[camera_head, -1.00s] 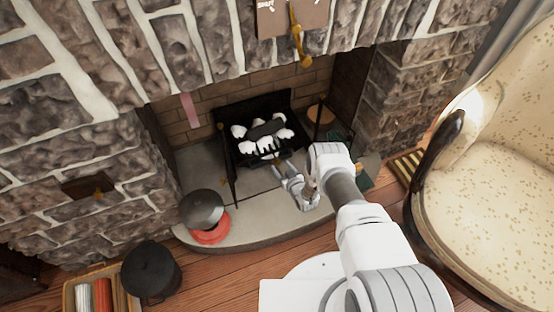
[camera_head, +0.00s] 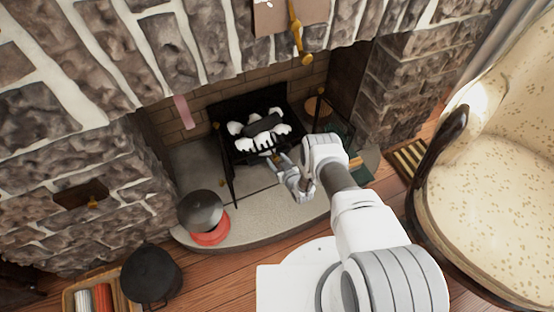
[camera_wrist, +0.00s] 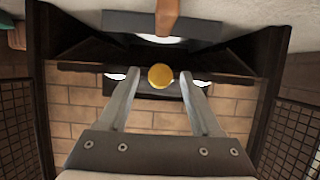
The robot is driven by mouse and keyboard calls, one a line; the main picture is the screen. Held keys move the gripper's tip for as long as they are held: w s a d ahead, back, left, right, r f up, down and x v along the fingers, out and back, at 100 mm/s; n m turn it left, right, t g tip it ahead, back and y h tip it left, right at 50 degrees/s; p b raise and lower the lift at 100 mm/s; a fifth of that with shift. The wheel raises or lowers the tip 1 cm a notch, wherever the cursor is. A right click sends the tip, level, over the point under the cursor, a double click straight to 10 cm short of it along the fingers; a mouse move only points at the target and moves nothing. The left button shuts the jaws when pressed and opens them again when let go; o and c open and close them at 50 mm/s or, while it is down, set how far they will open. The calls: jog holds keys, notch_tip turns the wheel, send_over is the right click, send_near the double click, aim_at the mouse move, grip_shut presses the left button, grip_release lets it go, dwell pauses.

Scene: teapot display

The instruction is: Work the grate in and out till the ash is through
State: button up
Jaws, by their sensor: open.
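The black grate (camera_head: 240,108) stands in the fireplace, with white lumps and a dark piece lying in it. Its dark frame also fills the wrist view (camera_wrist: 42,60). My gripper (camera_head: 274,160) is at the grate's front, low and near its middle. In the wrist view my gripper (camera_wrist: 160,74) is open, one finger on each side of a round gold knob (camera_wrist: 160,76). The knob shows between the fingertips, with small gaps on both sides; I cannot tell its depth. I cannot make out ash beneath the grate.
A grey-lidded pot (camera_head: 200,210) on a red base stands on the hearth at the left. A black pot (camera_head: 150,272) is on the floor. A patterned armchair (camera_head: 490,205) stands close at the right. Fire irons (camera_head: 318,108) stand right of the grate.

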jog(key=shift+c, duration=0.2)
grip_shut()
dwell(1.1)
